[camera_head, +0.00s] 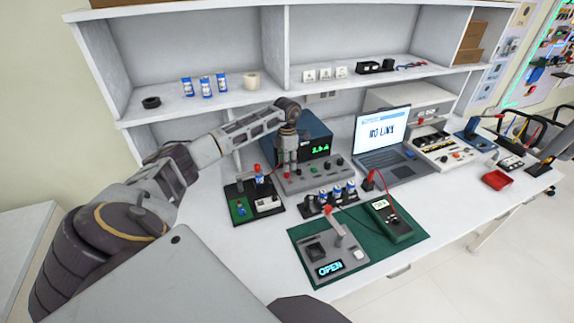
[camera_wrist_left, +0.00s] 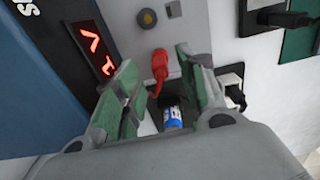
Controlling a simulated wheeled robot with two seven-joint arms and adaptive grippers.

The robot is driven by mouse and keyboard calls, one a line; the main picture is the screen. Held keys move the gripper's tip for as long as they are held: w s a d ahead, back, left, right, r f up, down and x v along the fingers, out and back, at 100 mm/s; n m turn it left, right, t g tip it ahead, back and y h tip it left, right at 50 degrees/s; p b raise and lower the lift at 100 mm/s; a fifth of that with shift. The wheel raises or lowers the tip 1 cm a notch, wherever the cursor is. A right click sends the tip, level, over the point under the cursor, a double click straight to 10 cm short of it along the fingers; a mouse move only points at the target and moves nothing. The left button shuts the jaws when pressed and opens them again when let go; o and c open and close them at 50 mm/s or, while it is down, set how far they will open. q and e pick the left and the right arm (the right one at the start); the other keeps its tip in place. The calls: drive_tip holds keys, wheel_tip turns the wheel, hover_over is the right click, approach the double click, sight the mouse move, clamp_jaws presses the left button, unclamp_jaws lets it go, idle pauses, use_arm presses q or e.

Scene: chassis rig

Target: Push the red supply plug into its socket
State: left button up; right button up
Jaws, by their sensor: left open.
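The red supply plug (camera_wrist_left: 160,66) stands on the grey panel of the supply unit (camera_head: 318,175), with a red lead running down from it. I cannot tell how deep it sits in its socket. In the wrist view it lies between the green-padded fingers of my left gripper (camera_wrist_left: 156,75), with space on both sides. The left gripper is open, and in the head view it hangs over the left end of the panel (camera_head: 289,160). The socket mouth is hidden. My right gripper is not in view.
A blue instrument (camera_head: 318,137) with a lit display stands behind the panel. A black tray (camera_head: 268,207) with small parts is close on the left. A laptop (camera_head: 382,140), a green mat (camera_head: 405,243) and a meter (camera_head: 388,220) lie to the right. Shelves (camera_head: 220,110) rise behind.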

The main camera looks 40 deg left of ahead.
use_arm(q)
wheel_tip(320, 180, up, 10)
drive_tip(key=shift+r, duration=0.2)
idle(0.3)
drive_tip(key=shift+s+d+f, duration=0.1)
idle(0.9)
